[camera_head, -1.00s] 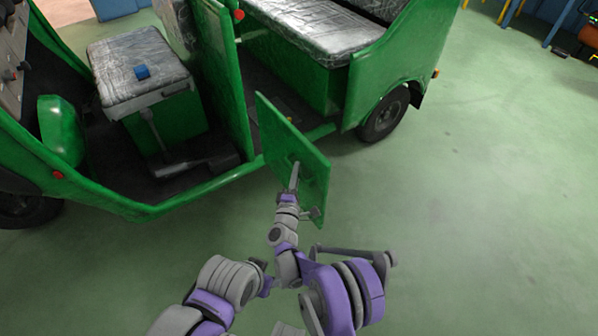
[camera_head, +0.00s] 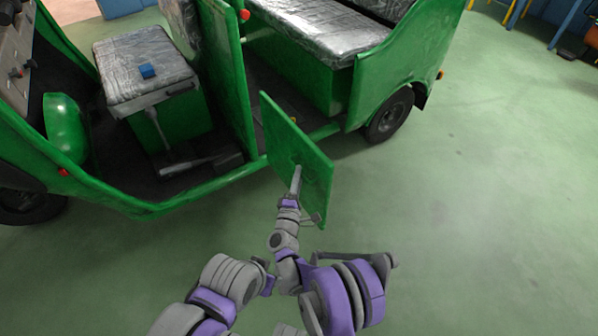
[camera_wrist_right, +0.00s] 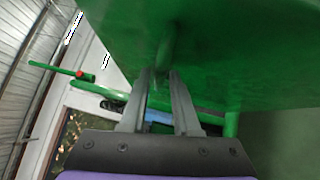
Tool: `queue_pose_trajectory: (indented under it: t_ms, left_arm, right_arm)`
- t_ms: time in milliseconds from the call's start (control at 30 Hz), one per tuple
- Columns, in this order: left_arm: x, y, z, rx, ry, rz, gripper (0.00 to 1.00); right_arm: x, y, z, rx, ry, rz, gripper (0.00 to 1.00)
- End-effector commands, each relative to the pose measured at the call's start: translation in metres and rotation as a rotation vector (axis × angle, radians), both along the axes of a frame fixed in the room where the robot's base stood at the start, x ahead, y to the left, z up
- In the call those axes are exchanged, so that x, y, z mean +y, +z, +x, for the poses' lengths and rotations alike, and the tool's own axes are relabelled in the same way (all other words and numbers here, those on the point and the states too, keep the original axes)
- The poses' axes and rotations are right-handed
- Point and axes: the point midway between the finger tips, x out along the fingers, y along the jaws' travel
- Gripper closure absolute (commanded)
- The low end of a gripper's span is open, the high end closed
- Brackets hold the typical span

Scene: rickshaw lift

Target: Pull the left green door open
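The left green door (camera_head: 308,172) is a flat green panel on the near side of a green rickshaw (camera_head: 232,85). It stands swung outward over the floor, with the doorway beside it open. My right gripper (camera_head: 297,178) is at the panel's near face. In the right wrist view the door (camera_wrist_right: 215,50) fills the top. A thin green handle (camera_wrist_right: 163,45) juts from it, and the tips of my right gripper (camera_wrist_right: 161,78) close in on its two sides. The exact contact is hard to see. My left gripper does not show.
A rear wheel (camera_head: 389,115) stands behind the door. The green floor (camera_head: 480,200) to the right is clear.

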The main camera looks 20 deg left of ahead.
Motion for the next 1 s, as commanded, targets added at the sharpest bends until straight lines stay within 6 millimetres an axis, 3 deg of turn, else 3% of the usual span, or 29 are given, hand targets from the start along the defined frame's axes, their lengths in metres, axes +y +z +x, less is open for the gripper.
queue_pose_trajectory:
  t_ms: [200,433,600,1000]
  left_arm:
    - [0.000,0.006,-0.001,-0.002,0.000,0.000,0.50]
    - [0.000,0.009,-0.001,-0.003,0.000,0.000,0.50]
    - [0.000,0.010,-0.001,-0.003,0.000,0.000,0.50]
    - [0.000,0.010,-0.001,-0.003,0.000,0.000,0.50]
  right_arm:
    - [-0.007,-0.004,-0.045,-0.001,0.004,0.000,0.70]
    - [-0.014,-0.009,-0.079,-0.001,0.004,-0.001,0.70]
    - [-0.016,-0.011,-0.088,0.000,0.004,-0.002,0.70]
    - [-0.016,-0.011,-0.088,0.000,0.003,-0.001,0.70]
